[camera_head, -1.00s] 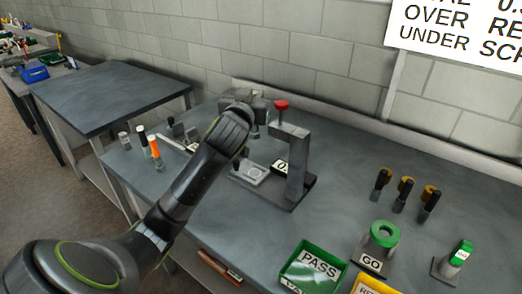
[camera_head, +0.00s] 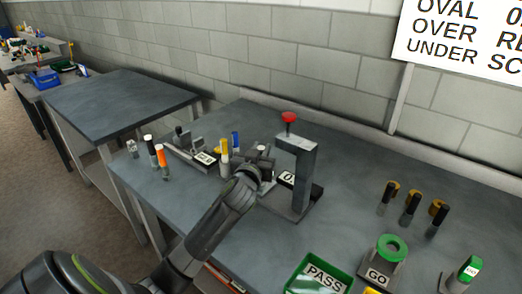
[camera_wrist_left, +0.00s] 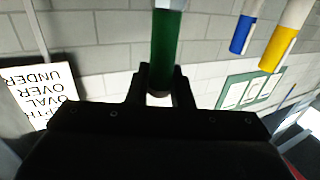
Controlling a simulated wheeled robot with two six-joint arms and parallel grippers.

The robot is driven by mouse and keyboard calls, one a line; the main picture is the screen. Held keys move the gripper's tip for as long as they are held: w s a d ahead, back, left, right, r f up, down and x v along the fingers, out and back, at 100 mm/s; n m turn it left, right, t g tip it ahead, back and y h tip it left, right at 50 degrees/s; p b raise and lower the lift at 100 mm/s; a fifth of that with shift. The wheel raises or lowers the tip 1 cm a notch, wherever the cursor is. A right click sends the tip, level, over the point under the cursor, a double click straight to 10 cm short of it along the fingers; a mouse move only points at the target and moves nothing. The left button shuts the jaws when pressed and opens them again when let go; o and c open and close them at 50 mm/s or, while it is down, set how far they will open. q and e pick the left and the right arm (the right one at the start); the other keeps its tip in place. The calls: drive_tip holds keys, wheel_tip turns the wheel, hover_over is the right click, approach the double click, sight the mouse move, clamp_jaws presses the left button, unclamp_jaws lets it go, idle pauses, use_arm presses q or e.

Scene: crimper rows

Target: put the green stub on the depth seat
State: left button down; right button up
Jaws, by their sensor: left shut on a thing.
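My left gripper (camera_head: 262,165) is shut on the green stub, beside the gauge stand (camera_head: 302,172) with the red knob. In the left wrist view the dark green stub (camera_wrist_left: 165,50) stands between the fingers of the left gripper (camera_wrist_left: 160,80), its upper end paler. In the head view I cannot make the stub out. The stand's dark base (camera_head: 290,205) is partly hidden by my gripper and arm. I cannot pick out the depth seat itself for sure. My right gripper is not in view.
A yellow stub (camera_head: 224,152) and a blue one (camera_head: 236,140) stand left of the gripper. Orange (camera_head: 161,157) and black-topped (camera_head: 149,146) stubs stand further left. The green PASS tray (camera_head: 300,270), GO ring gauge (camera_head: 390,250) and several black pins (camera_head: 411,207) are to the right.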

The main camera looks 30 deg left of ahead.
use_arm(q)
drive_tip(key=shift+f, duration=0.1)
drive_tip(key=c, duration=1.3)
unclamp_jaws()
drive_tip(key=shift+s+r, duration=0.1)
drive_tip(key=shift+r, duration=0.1)
drive_tip(key=b+v, duration=0.1)
drive_tip(key=v, duration=1.1)
drive_tip(key=shift+b, duration=0.3)
